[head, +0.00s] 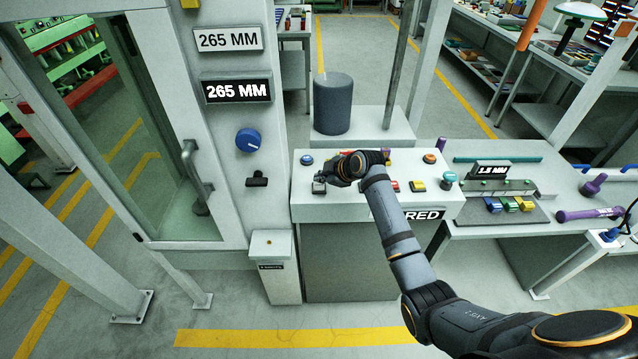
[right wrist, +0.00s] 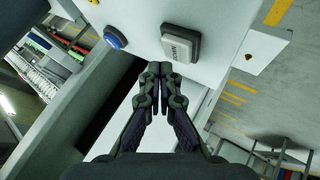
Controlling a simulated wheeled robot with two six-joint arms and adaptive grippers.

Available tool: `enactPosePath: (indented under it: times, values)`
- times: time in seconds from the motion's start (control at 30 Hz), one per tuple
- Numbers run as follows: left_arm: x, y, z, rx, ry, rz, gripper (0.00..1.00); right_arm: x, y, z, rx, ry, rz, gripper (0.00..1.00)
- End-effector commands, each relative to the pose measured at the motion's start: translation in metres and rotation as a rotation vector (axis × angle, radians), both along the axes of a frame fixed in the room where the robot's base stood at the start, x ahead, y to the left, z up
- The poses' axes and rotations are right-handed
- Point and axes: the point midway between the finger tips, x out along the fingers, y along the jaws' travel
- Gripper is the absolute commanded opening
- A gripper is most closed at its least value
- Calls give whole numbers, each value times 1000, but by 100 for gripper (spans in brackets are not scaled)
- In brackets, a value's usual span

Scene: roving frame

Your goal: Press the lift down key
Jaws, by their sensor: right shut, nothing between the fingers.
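A grey-white key (right wrist: 181,45) with small dark lettering stands out from the white console in the right wrist view. The lettering is too small to read surely, so I cannot confirm that it is the lift down key. In the head view the same key (head: 319,188) is at the left of the console top, just in front of my right gripper (head: 328,179). My right gripper is shut and empty. Its fingertips (right wrist: 160,70) appear just below and left of the key in the wrist view; I cannot tell whether they touch it. My left gripper is not in view.
A blue button (head: 307,160) sits behind the key. Red (head: 393,186) and yellow (head: 418,185) keys are farther right on the console (head: 350,212). A dark cylinder (head: 333,104) stands behind. The left panel has a lit 265 MM display (head: 236,90) and a blue knob (head: 248,140).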

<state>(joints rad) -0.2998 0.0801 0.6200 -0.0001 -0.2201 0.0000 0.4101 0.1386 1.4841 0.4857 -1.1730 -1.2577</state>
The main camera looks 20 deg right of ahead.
Motion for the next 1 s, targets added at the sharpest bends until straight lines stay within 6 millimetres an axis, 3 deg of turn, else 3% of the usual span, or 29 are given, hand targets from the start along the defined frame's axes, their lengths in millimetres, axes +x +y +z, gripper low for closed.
enactPosePath:
  times: [0.27,0.73,1.0]
  values:
    - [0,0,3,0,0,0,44,0,0,4,0,-1,-1,0]
    - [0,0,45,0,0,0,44,0,0,50,0,-1,-1,0]
    - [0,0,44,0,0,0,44,0,0,50,0,-1,-1,0]
